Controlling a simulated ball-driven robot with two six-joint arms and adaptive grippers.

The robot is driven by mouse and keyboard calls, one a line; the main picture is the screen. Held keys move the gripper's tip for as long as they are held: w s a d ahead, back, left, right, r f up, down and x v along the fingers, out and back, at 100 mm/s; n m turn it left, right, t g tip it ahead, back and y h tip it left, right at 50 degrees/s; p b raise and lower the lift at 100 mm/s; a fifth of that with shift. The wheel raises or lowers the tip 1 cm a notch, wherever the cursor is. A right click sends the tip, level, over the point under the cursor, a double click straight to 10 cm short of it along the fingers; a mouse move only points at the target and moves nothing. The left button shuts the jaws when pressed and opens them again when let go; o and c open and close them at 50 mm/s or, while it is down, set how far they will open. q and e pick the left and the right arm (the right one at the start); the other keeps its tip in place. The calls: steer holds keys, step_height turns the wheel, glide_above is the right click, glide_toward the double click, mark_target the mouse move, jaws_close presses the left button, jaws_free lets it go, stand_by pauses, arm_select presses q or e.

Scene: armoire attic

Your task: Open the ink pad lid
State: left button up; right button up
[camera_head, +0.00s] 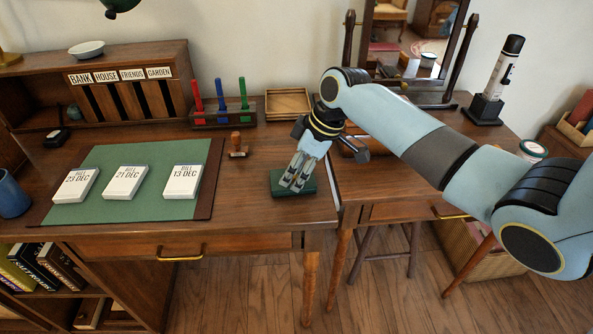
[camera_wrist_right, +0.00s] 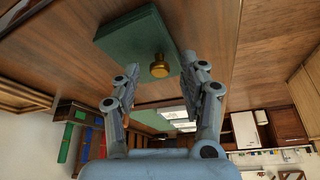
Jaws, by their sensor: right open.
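The ink pad (camera_head: 310,183) is a dark green box near the right end of the writing desk, and its lid looks shut. The wrist view shows its green top (camera_wrist_right: 135,38) and a round brass knob (camera_wrist_right: 160,68) on the side facing my gripper. My right gripper (camera_head: 290,186) points down at the ink pad and partly hides it in the head view. In the wrist view my right gripper (camera_wrist_right: 161,64) is open, with one finger on each side of the knob. I cannot tell whether the fingers touch the box. My left gripper is not in view.
A wooden stamp (camera_head: 237,147) stands left of the ink pad. A green mat (camera_head: 110,160) with three bill stacks lies left. The desk's front edge is close to the pad.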

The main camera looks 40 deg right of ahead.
jaws_close()
stand_by(0.4)
